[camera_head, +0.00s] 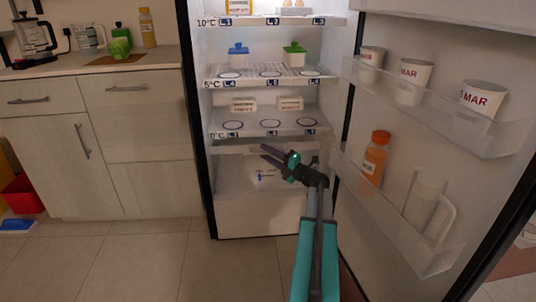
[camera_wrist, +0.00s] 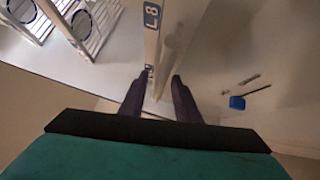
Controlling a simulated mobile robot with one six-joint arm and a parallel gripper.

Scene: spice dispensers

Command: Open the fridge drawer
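The fridge (camera_head: 262,130) stands open with its door (camera_head: 440,60) swung to the right. The drawer (camera_head: 262,216) is at the bottom of the fridge, below the 0°C shelf; its front looks flush with the cabinet. A whitish item with a small blue part (camera_head: 266,178) shows behind or above its front. My gripper (camera_head: 265,152) is in front of the drawer's upper part, just under the lowest shelf. In the wrist view my gripper (camera_wrist: 156,84) has its two dark fingers apart, with a pale edge between them. Whether they touch it, I cannot tell.
The door bins hold white cups (camera_head: 415,80), an orange bottle (camera_head: 375,158) and a clear jug (camera_head: 423,203). A cabinet with a counter (camera_head: 130,68) stands to the left. The tiled floor (camera_head: 150,255) in front is clear. The shelf edge labelled L8 (camera_wrist: 152,25) lies close to my fingers.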

